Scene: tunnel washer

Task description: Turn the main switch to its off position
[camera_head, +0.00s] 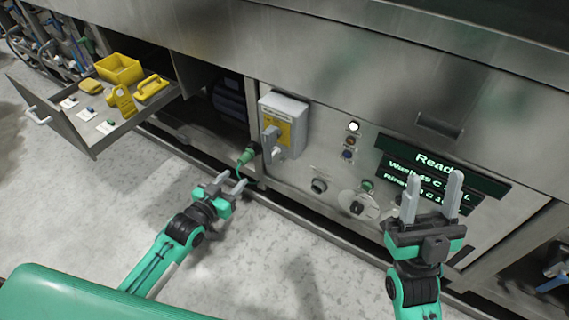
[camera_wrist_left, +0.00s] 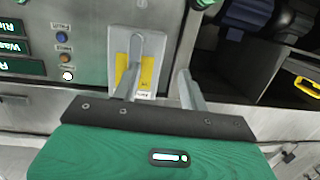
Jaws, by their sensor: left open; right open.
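The main switch (camera_head: 284,122) is a light grey box with a yellow plate (camera_head: 284,130) and a grey handle (camera_head: 270,138), on the steel panel left of the display. My left gripper (camera_head: 231,181) is open and empty, below and left of the switch in the head view, apart from it. In the left wrist view the switch box (camera_wrist_left: 143,14) stands beyond the gripper (camera_wrist_left: 172,72), and one finger overlaps the yellow plate and partly hides the handle. My right gripper (camera_head: 433,188) is open and empty in front of the panel, overlapping the display.
An open drawer (camera_head: 72,137) at the left holds a yellow bin (camera_head: 118,68) and yellow tools. A green connector (camera_head: 246,156) with a cable sits just left of the switch, close to my left gripper. Indicator lamps (camera_head: 349,141) and knobs (camera_head: 357,206) are right of the switch. A display (camera_head: 398,153) is farther right.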

